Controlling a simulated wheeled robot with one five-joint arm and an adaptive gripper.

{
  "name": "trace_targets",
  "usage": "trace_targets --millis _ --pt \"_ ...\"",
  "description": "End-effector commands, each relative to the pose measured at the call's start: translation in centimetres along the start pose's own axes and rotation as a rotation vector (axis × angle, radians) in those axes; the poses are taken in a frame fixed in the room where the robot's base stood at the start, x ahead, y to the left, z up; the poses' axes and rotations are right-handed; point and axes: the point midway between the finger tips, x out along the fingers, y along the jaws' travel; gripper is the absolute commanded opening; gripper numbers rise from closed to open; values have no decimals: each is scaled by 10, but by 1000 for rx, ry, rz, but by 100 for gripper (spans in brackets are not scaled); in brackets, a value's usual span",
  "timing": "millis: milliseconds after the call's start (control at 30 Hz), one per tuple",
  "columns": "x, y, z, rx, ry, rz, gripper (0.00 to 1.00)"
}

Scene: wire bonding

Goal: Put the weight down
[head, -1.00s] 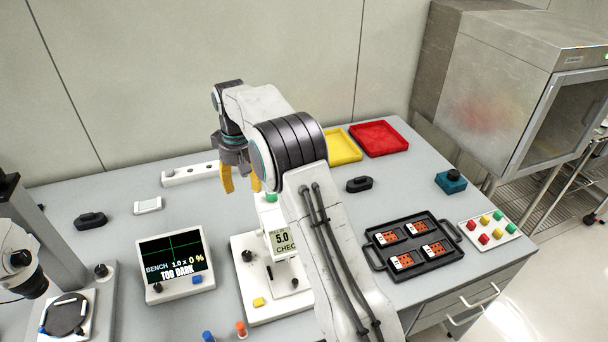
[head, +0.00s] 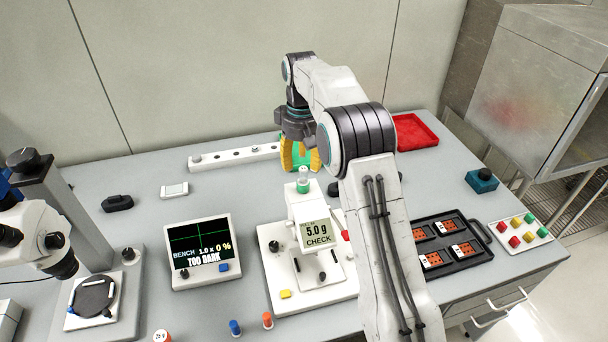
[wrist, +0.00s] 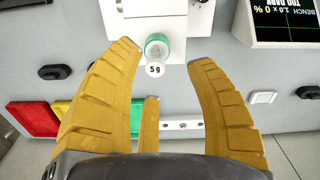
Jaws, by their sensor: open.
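The weight (head: 303,181), white-topped with a green band, stands upright on top of the white bonding machine (head: 275,236), whose display (head: 317,232) reads 5.0 g CHECK. In the wrist view the weight (wrist: 155,69) shows its "5 g" top, lying in line with the gap between my fingertips. My gripper (head: 301,168) is open, its yellow fingers just behind the weight in the head view. In the wrist view my gripper's fingers (wrist: 159,52) are spread wide, with clear space between them and the weight. Nothing is held.
A bench screen (head: 201,250) reading TOO DARK stands left of the machine. Blue (head: 235,328) and orange (head: 267,320) pegs are in front. A black tray of chips (head: 478,252) is at right. A red tray (head: 415,132) and a white bar (head: 235,158) lie at the back.

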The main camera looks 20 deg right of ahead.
Motion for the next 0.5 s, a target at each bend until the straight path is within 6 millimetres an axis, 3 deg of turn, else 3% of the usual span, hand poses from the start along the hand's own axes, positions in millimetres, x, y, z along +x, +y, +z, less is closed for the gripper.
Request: trace_targets --millis 500 --pt "50 6 0 1 -1 0 50"
